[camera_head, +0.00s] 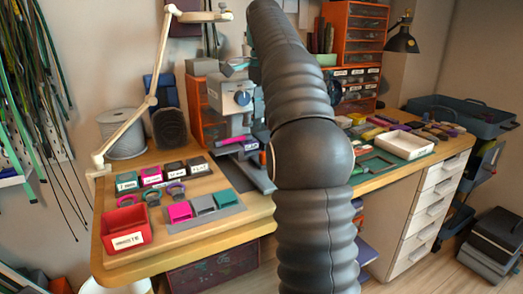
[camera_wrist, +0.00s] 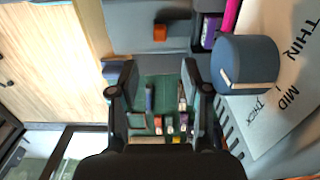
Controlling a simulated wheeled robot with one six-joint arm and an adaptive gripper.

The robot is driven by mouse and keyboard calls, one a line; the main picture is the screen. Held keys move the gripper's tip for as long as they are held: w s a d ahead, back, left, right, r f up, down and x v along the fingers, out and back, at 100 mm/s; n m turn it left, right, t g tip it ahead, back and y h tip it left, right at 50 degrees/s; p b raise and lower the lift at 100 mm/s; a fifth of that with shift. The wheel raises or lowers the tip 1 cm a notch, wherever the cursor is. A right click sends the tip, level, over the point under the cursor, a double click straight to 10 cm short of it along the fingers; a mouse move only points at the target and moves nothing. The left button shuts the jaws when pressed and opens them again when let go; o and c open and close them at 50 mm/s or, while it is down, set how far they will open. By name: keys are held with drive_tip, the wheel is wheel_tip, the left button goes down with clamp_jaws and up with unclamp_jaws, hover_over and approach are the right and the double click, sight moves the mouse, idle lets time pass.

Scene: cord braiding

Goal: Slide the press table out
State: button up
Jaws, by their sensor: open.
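The grey press (camera_head: 228,92) stands at the back of the wooden bench in the head view, partly hidden by my arm. A blue knob (camera_head: 242,98) is on its front. The knob (camera_wrist: 246,64) fills the right of the wrist view, on a pale plate marked THIN, MID and THICK. A dark flat slab (camera_head: 257,172), possibly the press table, juts forward at the press's foot, partly behind my arm. My gripper (camera_wrist: 157,68) is open with nothing between its fingers, left of the knob in the wrist view. My arm hides most of the gripper in the head view.
A red bin (camera_head: 125,229), labelled blocks (camera_head: 150,175) and a grey tray (camera_head: 203,211) stand left of the press. A cream lamp arm (camera_head: 150,97) rises behind them. A white tray (camera_head: 404,144) and orange drawers (camera_head: 352,40) are at the right.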

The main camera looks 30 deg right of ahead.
sight(253, 151)
wheel_tip(253, 151, down, 12)
drive_tip(key=b, duration=0.4)
drive_tip(key=shift+c, duration=0.3)
clamp_jaws()
